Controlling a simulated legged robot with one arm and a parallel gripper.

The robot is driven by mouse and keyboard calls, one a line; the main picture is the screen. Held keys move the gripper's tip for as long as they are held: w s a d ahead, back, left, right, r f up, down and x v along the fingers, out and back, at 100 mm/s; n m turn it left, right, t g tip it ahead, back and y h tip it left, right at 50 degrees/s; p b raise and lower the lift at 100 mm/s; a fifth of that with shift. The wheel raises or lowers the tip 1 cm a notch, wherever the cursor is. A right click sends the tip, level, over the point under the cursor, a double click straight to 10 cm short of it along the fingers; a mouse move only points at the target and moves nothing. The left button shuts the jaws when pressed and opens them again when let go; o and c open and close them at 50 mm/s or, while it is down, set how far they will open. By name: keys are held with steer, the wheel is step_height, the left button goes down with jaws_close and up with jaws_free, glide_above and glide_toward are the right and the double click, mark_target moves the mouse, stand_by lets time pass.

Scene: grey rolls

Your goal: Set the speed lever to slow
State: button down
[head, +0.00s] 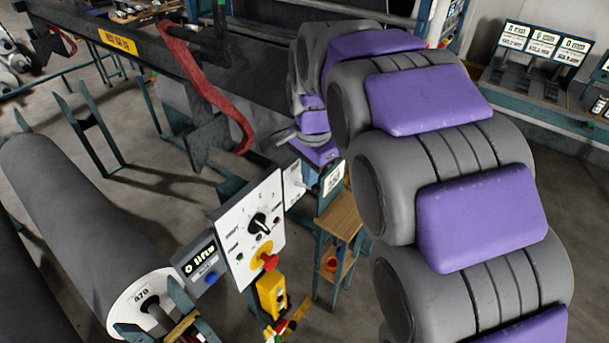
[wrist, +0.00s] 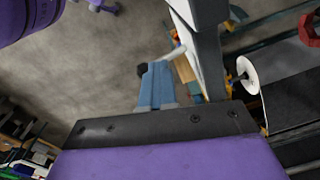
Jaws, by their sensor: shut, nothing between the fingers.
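My gripper (wrist: 157,68) shows in the wrist view with its two blue fingers shut together and empty, beyond a dark bolted plate. A lever with a black knob (wrist: 142,71) and a pale rod appears just beside the fingertips, to their left. I cannot tell whether the fingers touch it. The rod runs up and right toward a pale panel edge. In the head view my purple wrist hangs above a small white plate (head: 294,186) beside the control panel (head: 246,232). The lever itself and its setting cannot be made out there.
The control panel has a black dial (head: 258,224) and a red stop button (head: 266,262). A wooden stand (head: 340,218) is right of it. A large grey roll (head: 75,215) lies at the left. A red curved arm (head: 203,85) and dark beam are behind.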

steer(key=shift+d+f+y+b, duration=0.3)
steer(key=shift+d+f+b, duration=0.1)
steer(key=shift+d+b, duration=0.25)
steer(key=shift+s+d+f+t+b, duration=0.1)
steer(key=shift+d+f+t+b, duration=0.1)
steer(key=shift+t+b, duration=0.15)
steer(key=shift+s+d+r+t+y+b, duration=0.2)
steer(key=shift+t+y+b, duration=0.25)
steer(key=shift+y, duration=0.35)
steer(key=shift+s+a+r, duration=0.1)
steer(key=shift+a+r, duration=0.3)
steer(key=shift+r, duration=0.1)
steer(key=s+d+r, duration=0.2)
steer(key=d+r, duration=0.6)
steer(key=r, duration=0.4)
steer(key=s+d+f+n+g+b, duration=0.1)
steer(key=s+f+n+b, duration=0.2)
steer(key=s+f+b, duration=0.3)
steer(key=s+d+f+n+g+h+b, duration=0.1)
steer(key=s+f+b, duration=0.6)
steer(key=f, duration=1.4)
steer(key=s+d+f+n+g+h+b, duration=0.1)
steer(key=s+f+n+b, duration=0.5)
steer(key=s+f, duration=0.8)
steer(key=shift+s+d+f+g, duration=0.15)
steer(key=shift+s+d+g, duration=0.25)
steer(key=shift+d+g, duration=0.25)
